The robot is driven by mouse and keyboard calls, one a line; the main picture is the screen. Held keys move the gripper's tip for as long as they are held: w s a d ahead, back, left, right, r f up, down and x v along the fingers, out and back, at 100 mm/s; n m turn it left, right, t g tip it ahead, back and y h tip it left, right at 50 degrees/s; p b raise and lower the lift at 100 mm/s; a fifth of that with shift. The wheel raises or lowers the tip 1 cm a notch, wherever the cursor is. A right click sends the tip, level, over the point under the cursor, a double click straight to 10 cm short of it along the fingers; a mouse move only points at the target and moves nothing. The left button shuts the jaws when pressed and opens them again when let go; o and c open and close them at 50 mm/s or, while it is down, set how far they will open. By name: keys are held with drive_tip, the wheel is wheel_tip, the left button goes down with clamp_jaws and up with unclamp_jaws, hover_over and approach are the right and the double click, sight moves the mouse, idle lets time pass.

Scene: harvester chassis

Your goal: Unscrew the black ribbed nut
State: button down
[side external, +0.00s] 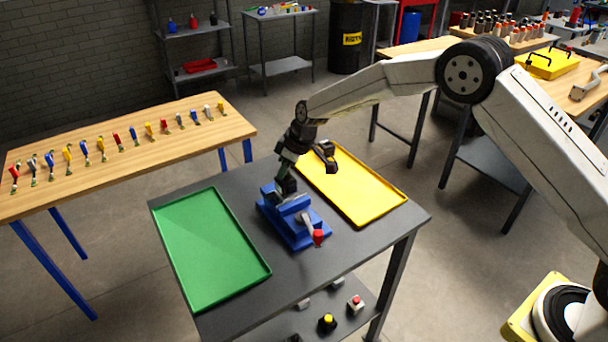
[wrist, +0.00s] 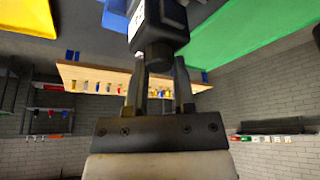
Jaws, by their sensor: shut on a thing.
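My gripper (wrist: 160,66) is shut on the black ribbed nut (wrist: 158,52), with one finger on each side of it. The nut is at the end of a dark block-like body (wrist: 172,14) that carries a white label. In the side external view, my gripper (side external: 289,160) points down at the dark body (side external: 285,186), which is clamped in the blue vise (side external: 296,222). The vise has a grey handle with a red end. The nut is hidden by my gripper in that view, and its ribs are too small to make out.
A green tray (side external: 206,292) lies left of the vise and a yellow tray (side external: 398,197) lies behind it to the right, both empty. The grey table (side external: 310,265) is otherwise clear. A wooden bench (side external: 95,185) with several coloured tools stands at the left.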

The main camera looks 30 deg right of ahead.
drive_tip(key=shift+n+g+y, duration=0.5)
drive_tip(key=shift+n, duration=1.4)
drive_tip(key=n+g, duration=0.1)
drive_tip(key=n, duration=0.2)
drive_tip(key=shift+y, duration=0.3)
drive_tip(key=shift+n+g, duration=0.5)
drive_tip(key=shift+n, duration=0.6)
drive_tip(key=shift+n+g, duration=1)
drive_tip(key=shift+n, duration=1.6)
drive_tip(key=c, duration=0.7)
unclamp_jaws()
drive_tip(key=shift+o, duration=0.2)
